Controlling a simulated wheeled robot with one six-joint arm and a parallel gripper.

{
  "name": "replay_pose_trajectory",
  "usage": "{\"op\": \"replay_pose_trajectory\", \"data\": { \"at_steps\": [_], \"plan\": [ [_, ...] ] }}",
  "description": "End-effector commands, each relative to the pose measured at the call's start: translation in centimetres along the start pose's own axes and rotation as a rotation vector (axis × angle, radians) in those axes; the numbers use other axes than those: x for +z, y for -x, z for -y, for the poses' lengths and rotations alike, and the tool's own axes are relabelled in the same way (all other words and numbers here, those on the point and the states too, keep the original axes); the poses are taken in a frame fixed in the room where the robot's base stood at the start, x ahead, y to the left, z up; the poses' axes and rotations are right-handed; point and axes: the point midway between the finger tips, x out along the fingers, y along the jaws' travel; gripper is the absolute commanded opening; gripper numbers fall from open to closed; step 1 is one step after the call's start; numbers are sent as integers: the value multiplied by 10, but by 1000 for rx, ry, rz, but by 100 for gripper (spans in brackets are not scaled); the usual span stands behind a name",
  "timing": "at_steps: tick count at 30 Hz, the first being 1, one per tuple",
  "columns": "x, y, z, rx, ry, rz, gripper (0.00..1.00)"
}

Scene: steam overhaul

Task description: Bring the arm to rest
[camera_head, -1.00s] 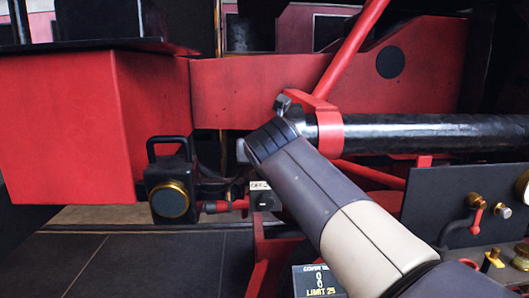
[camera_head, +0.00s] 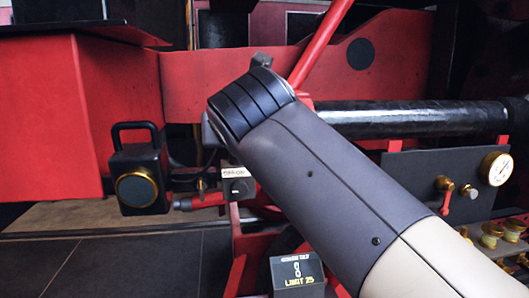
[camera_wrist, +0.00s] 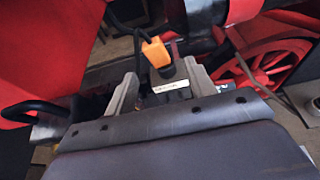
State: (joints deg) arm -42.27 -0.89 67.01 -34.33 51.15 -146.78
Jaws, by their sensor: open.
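My gripper (camera_wrist: 160,72) shows in the wrist view with its two grey fingers spread apart and nothing held between them. Beyond the gap lies a small dark box with a white label (camera_wrist: 170,88). In the head view my arm reaches up from the lower right to the middle, and its dark wrist end hides most of the gripper. The labelled box (camera_head: 238,188) stands just below and beyond the wrist end. I cannot tell whether the fingers touch anything.
A black pipe (camera_head: 420,120) runs behind my arm. An orange block (camera_wrist: 156,52) is beyond my fingers.

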Motion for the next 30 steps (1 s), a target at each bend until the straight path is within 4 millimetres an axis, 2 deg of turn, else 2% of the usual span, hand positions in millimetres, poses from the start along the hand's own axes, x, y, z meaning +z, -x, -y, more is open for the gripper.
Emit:
{"op": "replay_pose_trajectory", "data": {
  "at_steps": [7, 11, 24, 30],
  "plan": [
    [0, -2, 0, 0, 0, 0, 52],
    [1, -12, 0, -2, 1, -2, 52],
    [1, -89, 0, -2, 1, -3, 52],
    [1, -110, 0, 0, -1, -1, 52]
  ]
}}
